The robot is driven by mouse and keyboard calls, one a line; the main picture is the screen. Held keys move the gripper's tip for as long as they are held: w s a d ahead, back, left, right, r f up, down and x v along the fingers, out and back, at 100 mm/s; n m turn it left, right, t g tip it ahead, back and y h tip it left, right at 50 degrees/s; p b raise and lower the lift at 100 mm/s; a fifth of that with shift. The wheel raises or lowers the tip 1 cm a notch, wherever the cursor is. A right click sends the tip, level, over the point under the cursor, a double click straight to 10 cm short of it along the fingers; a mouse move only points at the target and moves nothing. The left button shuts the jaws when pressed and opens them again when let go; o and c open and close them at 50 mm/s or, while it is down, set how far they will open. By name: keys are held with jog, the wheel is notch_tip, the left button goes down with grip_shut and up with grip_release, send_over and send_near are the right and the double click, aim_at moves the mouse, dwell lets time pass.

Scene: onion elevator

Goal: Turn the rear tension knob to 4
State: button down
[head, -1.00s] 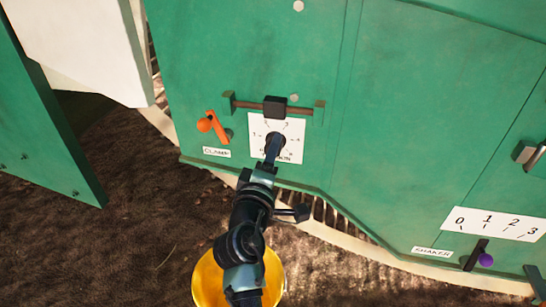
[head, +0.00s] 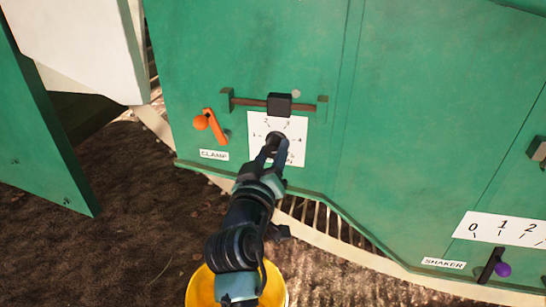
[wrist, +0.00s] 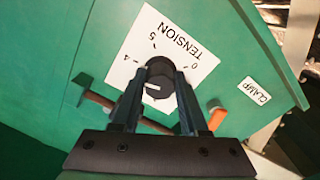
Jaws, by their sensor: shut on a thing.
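The tension knob (wrist: 158,68) is round and black, at the centre of a white dial plate (wrist: 130,80) lettered TENSION. In the head view the plate (head: 294,150) shows 1, 2, 3 and 4, and my gripper (head: 274,148) covers the knob. My gripper (wrist: 162,84) has a finger on either side of the knob in the wrist view, shut on it. A short white line shows on the knob's face between the fingers; I cannot tell for sure which number it points to. The wrist view shows 0, 5 and 4 on the plate.
A rail with a black block (head: 279,104) runs just above the dial. An orange clamp lever (head: 213,124) is close on its left. A shaker lever with a purple ball (head: 503,270) is at lower right.

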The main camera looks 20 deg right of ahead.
jog(key=shift+f+m, duration=0.1)
jog(key=shift+m, duration=0.4)
jog(key=shift+c, duration=2.1)
grip_release()
jog(key=shift+s+a, duration=0.1)
jog(key=p+v, duration=0.3)
jog(key=v, duration=0.9)
jog(key=shift+s+a+p, duration=0.2)
jog(key=shift+s+p, duration=0.1)
jog(key=shift+p, duration=0.05)
